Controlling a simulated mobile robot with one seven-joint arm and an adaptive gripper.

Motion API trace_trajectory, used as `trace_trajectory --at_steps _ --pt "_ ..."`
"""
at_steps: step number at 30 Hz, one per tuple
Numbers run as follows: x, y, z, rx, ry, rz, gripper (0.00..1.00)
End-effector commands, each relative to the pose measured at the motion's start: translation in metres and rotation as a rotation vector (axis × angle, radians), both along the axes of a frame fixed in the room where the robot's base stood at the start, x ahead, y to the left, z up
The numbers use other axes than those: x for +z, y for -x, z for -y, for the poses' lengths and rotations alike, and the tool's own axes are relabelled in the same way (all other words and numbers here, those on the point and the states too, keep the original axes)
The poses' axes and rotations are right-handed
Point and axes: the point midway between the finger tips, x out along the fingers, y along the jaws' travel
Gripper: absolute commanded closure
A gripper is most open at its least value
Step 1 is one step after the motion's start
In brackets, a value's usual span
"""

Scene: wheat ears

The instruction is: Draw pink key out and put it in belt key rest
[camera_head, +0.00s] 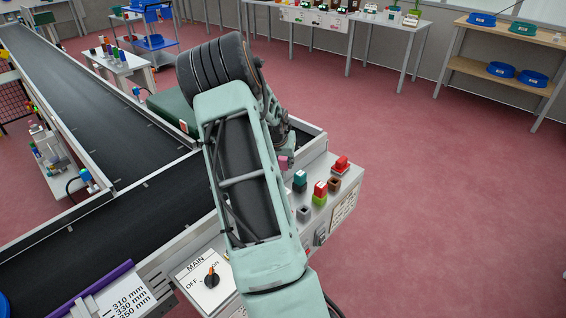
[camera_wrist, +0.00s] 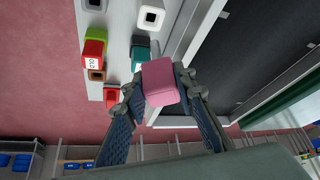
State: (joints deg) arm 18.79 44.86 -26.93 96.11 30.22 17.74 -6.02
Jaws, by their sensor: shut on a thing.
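The pink key (camera_wrist: 160,83) is a block with rounded edges, between the fingertips of my gripper (camera_wrist: 156,88) in the wrist view. My gripper is shut on it. In the head view a small pink part of the key (camera_head: 283,162) shows beside my arm, above the panel's left edge; the arm hides most of the gripper. The key's lower end is hidden, so I cannot tell whether it is clear of a socket. An empty pale square socket (camera_wrist: 151,17) shows in the wrist view. I cannot tell which holder is the belt key rest.
The control panel (camera_head: 327,212) carries a red-topped key (camera_head: 320,188), a teal key (camera_head: 300,178), a red piece (camera_head: 341,163), a brown socket (camera_head: 333,184) and a grey socket (camera_head: 304,213). The conveyor belt (camera_head: 110,215) runs left of it. Red floor lies open at right.

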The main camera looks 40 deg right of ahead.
Motion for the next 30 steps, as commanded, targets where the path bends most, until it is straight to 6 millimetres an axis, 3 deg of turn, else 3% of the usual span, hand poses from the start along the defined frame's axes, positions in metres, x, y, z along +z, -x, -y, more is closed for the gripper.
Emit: trace_trajectory --at_steps 15,30 --pt "-0.049 0.000 0.000 -0.001 -0.001 0.000 1.00" --pt "-0.051 0.000 0.000 -0.001 0.000 0.000 1.00"
